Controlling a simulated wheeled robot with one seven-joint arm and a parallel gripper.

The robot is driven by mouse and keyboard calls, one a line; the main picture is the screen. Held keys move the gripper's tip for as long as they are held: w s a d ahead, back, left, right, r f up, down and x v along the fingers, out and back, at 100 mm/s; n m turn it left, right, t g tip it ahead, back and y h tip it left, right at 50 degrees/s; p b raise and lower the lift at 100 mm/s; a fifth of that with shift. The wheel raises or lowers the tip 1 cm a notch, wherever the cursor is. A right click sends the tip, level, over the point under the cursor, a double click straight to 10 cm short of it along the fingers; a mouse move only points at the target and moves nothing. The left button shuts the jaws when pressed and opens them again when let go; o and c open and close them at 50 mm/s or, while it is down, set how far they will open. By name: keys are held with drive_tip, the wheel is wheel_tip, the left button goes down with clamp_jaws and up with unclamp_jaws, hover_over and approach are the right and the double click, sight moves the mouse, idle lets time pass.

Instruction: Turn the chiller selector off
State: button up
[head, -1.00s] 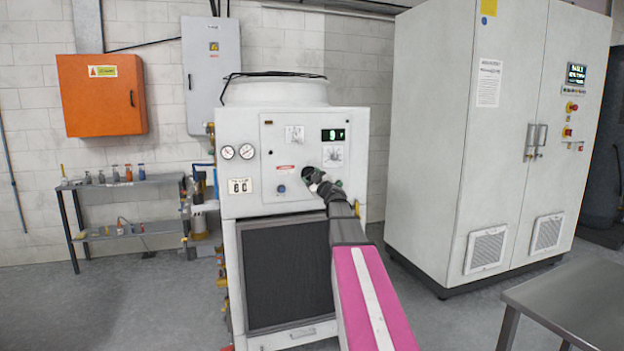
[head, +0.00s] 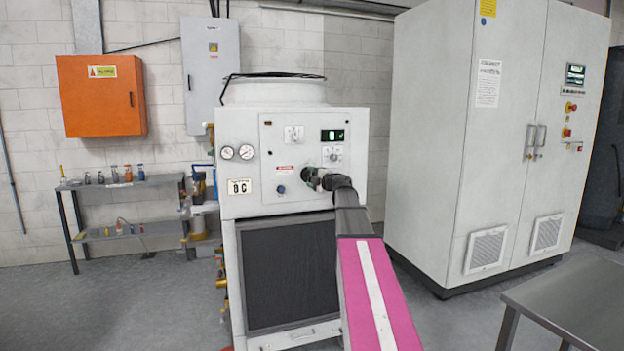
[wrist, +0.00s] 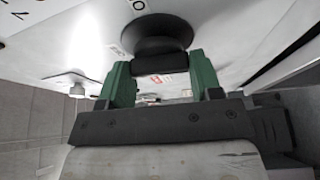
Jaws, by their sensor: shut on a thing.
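The chiller is a white cabinet (head: 235,200) with a dark grille below its control panel (head: 275,150). The chiller selector is a round black knob (wrist: 155,32), seen close in the wrist view on the white panel. My gripper (wrist: 160,64) has green fingers on either side of the knob's grip bar and is shut on it. In the head view my gripper (head: 315,179) is at the lower right of the panel and mostly hides the knob. A "0" mark is printed near the knob in the wrist view; the knob's exact pointing is hard to tell.
The panel also has a lit green display (head: 332,135), a small blue button (head: 281,189) and two gauges (head: 246,152). A tall white cabinet (head: 440,150) stands to the right. A metal table (head: 575,300) is at the lower right. A shelf (head: 140,184) is at the left.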

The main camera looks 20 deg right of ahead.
drive_tip(key=shift+n, duration=0.7)
drive_tip(key=o, duration=0.9)
drive_tip(key=v, duration=1)
drive_tip(key=shift+s+d+r, duration=0.15)
drive_tip(key=shift+s+d, duration=0.05)
drive_tip(key=shift+s, duration=0.2)
